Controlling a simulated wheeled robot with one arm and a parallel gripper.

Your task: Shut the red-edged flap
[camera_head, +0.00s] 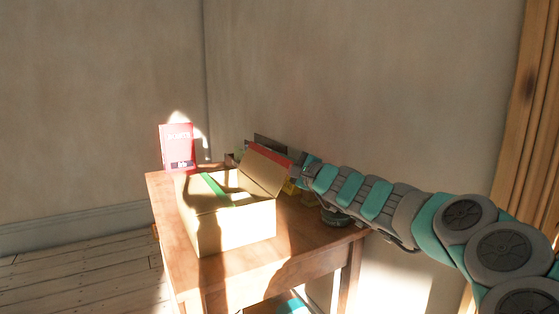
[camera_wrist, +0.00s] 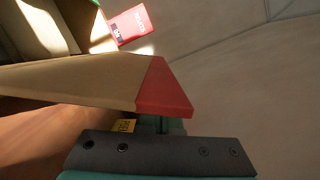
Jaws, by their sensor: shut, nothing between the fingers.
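An open cardboard box (camera_head: 235,228) stands on a wooden table. Its red-edged flap (camera_head: 262,172) stands raised and slanting on the box's right side, with the red strip along its top edge. In the wrist view the flap (camera_wrist: 75,82) spans the left and middle, its red edge (camera_wrist: 165,90) near the centre. A green-edged flap (camera_head: 217,190) lies at the box's left part. My gripper (camera_head: 299,168) is shut and empty, on the outer right side of the red-edged flap, close to it. Its fingertips are partly hidden, and I cannot tell whether they touch the flap.
A red book or box (camera_head: 178,147) stands upright at the table's back left; it also shows in the wrist view (camera_wrist: 131,25). Several small items, one yellow (camera_head: 289,187), sit behind the cardboard box. A dark round object (camera_head: 336,217) lies at the right of the wooden table (camera_head: 185,262).

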